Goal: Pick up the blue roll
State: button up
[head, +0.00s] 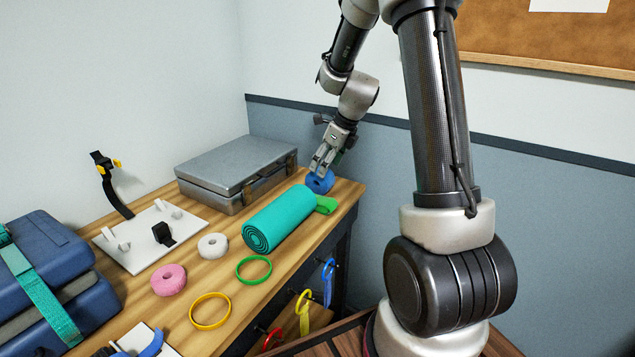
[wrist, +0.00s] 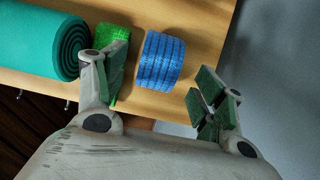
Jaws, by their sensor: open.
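The blue roll (head: 320,181) sits near the far right end of the wooden table, just under my gripper (head: 322,166) in the head view. In the wrist view the blue roll (wrist: 161,61) lies on the table near its edge. My gripper (wrist: 160,95) is open, with one green-padded finger to the left of the roll and the other to the right. The roll lies beyond the fingertips, nearer the left finger. I cannot tell whether a finger touches it.
A rolled teal mat (head: 280,219) and a green strap piece (head: 326,205) lie close beside the roll. A grey metal case (head: 235,170) stands behind them. The table edge is close, with coloured straps hanging below. White and pink rolls (head: 168,280) lie nearer.

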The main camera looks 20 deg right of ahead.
aim_at(320, 179)
jog(key=x, duration=0.6)
jog(key=shift+f, duration=0.4)
jog(key=c, duration=1.3)
jog(key=shift+o, duration=0.2)
jog(key=shift+r, duration=0.1)
